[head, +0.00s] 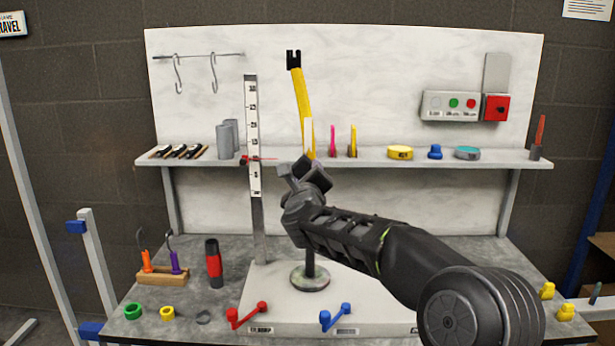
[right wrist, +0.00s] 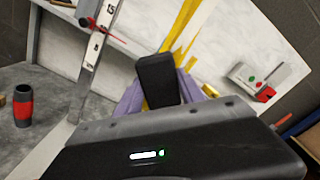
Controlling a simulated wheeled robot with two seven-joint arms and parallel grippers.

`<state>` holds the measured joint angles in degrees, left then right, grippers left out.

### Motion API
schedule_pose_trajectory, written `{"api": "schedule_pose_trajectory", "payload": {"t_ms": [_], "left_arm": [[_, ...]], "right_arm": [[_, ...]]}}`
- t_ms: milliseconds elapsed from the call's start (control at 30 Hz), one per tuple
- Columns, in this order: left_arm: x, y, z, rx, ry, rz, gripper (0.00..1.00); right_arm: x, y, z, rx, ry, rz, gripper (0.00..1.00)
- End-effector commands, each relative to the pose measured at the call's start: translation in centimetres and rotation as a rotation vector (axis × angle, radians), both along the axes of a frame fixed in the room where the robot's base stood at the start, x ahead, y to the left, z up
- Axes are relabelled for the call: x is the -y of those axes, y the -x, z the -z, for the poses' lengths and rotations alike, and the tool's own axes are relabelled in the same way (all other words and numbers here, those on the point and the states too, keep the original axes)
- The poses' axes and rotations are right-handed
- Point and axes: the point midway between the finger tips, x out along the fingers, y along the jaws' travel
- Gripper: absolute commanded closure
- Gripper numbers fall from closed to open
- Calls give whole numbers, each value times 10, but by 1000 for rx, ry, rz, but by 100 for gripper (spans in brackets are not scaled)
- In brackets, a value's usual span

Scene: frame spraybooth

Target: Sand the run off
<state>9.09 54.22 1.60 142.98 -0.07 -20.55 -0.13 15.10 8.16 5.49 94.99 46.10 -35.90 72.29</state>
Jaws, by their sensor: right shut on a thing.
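A yellow frame tube (head: 303,95) with a black fork-shaped top hangs upright in front of the white back panel. It has a pale patch near its lower end; I cannot make out a run on it. My right gripper (head: 306,172) is just in front of the tube's lower end, at about shelf height. In the right wrist view a black finger (right wrist: 157,80) covers the middle of a lilac-grey pad (right wrist: 130,103), which shows on both sides of it. The gripper is shut on this pad. The yellow tube (right wrist: 183,35) is right behind; contact cannot be told. My left gripper is out of view.
A shelf holds a yellow puck (head: 400,153), a teal puck (head: 467,153), and grey cylinders (head: 224,141). A ruler post (head: 253,130) stands left of the tube. Red (head: 247,316) and blue (head: 337,318) handles sit on the bench front. A red-black bottle (head: 213,264) stands left.

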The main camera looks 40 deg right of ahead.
Motion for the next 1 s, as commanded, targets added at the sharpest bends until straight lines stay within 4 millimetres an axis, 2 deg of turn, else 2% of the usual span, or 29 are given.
{"api": "schedule_pose_trajectory", "payload": {"t_ms": [400, 1000], "left_arm": [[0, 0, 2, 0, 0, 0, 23], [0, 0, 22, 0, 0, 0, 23]], "right_arm": [[-3, 3, -1, 2, 2, 0, 87], [-36, 47, -1, 2, 1, -1, 87]]}}
